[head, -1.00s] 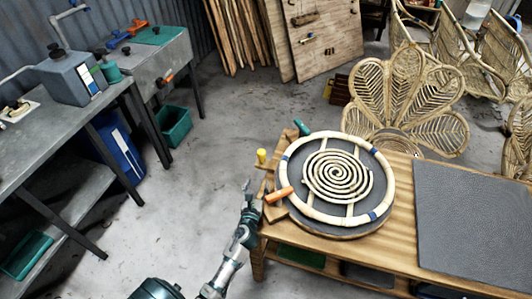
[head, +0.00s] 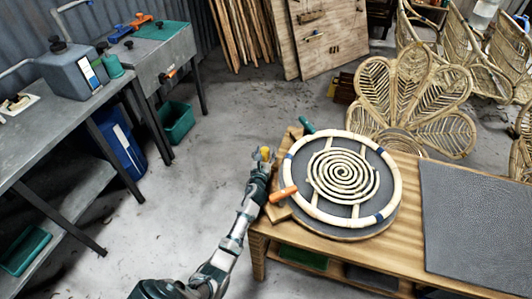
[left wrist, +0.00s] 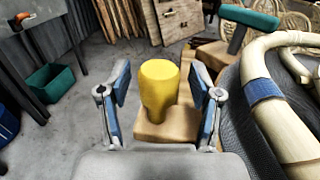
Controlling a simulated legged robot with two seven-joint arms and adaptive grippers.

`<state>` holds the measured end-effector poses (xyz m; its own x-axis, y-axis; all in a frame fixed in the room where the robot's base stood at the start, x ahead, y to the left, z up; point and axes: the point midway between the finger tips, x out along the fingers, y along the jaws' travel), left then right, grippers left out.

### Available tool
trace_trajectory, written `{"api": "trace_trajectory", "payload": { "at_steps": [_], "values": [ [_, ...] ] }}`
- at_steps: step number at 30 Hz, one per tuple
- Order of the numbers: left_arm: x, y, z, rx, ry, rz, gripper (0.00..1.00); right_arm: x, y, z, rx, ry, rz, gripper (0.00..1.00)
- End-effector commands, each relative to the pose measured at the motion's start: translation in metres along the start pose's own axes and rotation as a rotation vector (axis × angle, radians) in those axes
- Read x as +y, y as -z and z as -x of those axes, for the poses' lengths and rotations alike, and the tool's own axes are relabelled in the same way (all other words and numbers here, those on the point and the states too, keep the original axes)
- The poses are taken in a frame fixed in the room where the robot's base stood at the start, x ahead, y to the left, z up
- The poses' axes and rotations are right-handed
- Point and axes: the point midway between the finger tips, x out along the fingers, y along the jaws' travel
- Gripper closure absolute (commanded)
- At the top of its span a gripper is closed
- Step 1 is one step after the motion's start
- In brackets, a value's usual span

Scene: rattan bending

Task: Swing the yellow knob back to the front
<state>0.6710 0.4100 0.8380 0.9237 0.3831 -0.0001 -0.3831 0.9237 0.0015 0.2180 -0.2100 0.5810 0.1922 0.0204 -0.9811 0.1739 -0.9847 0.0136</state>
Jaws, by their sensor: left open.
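The yellow knob (left wrist: 159,88) stands upright on a wooden block (left wrist: 166,130) in the left wrist view. My left gripper (left wrist: 161,88) is open, with one blue-padded finger on each side of the knob and visible gaps to it. In the head view, the left gripper (head: 264,160) is at the left end of the wooden bench (head: 408,245), and the small knob (head: 265,153) shows between its fingertips. My right gripper is not in view.
A rattan ring with a spiral (head: 343,178) lies on a dark disc right of the gripper. An orange handle (head: 283,194) and a teal handle (head: 307,125) are close by. A grey mat (head: 478,225) covers the bench's right. Open floor lies to the left.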

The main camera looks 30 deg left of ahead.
Motion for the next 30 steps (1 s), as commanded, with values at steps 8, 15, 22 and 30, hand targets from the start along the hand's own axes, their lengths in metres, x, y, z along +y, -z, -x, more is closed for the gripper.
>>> {"api": "trace_trajectory", "payload": {
  "at_steps": [8, 15, 22, 30],
  "values": [
    [-0.003, -0.001, 0.001, 0.000, 0.000, -0.003, 0.73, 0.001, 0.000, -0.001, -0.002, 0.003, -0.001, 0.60],
    [-0.002, -0.002, 0.001, -0.002, -0.001, -0.004, 1.00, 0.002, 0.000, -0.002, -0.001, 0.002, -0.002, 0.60],
    [-0.002, -0.003, 0.006, -0.005, -0.010, -0.003, 1.00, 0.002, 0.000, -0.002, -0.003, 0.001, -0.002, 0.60],
    [0.001, -0.003, 0.028, -0.005, -0.083, -0.002, 1.00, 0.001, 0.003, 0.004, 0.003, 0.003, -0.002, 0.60]
  ]
}}
